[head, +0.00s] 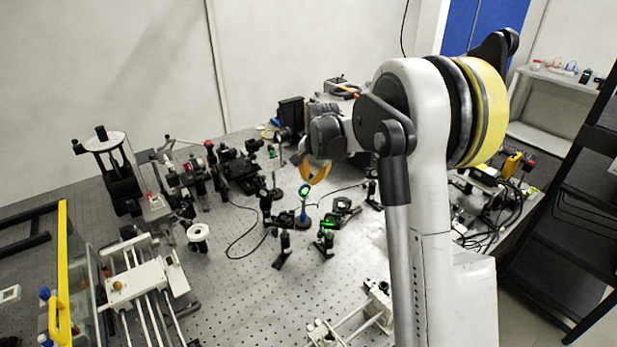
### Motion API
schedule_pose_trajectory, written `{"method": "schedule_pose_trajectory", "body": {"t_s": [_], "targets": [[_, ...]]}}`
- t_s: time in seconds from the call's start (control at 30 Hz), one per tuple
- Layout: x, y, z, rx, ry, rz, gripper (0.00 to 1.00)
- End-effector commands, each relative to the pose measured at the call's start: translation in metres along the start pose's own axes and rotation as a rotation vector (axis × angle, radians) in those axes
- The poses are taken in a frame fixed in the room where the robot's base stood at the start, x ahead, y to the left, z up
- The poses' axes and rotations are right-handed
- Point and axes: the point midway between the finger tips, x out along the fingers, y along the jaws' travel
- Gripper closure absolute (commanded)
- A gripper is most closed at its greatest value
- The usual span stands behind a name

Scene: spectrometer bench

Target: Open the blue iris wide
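The blue iris (303,212) stands upright on a round dark base near the middle of the optical bench in the head view. A bright green ring shows at its top. My gripper (312,178) hangs just above and slightly right of the iris top, pointing down. Its two orange fingers are spread apart, with nothing seen between them. I cannot tell whether a fingertip touches the iris. The iris's lever and the size of its opening are too small to make out.
Dark posts and optics mounts (284,246) stand close around the iris, some with green lit parts. A black cable (240,238) lies to the left. A rail assembly (140,282) stands at front left. The perforated bench (235,305) is bare toward the front middle.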

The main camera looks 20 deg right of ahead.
Motion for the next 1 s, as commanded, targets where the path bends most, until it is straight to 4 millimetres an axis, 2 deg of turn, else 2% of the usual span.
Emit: {"method": "schedule_pose_trajectory", "body": {"t_s": [0.3, 0.67, 0.8, 1.0], "targets": [[0.0019, 0.0009, -0.0015, 0.024, -0.069, -0.026, 1.00], [0.0021, 0.0006, -0.0008, 0.024, -0.071, -0.027, 1.00], [0.0021, 0.0006, -0.0008, 0.024, -0.071, -0.027, 0.66], [0.0023, 0.0007, -0.0007, 0.023, -0.071, -0.026, 0.66]]}}
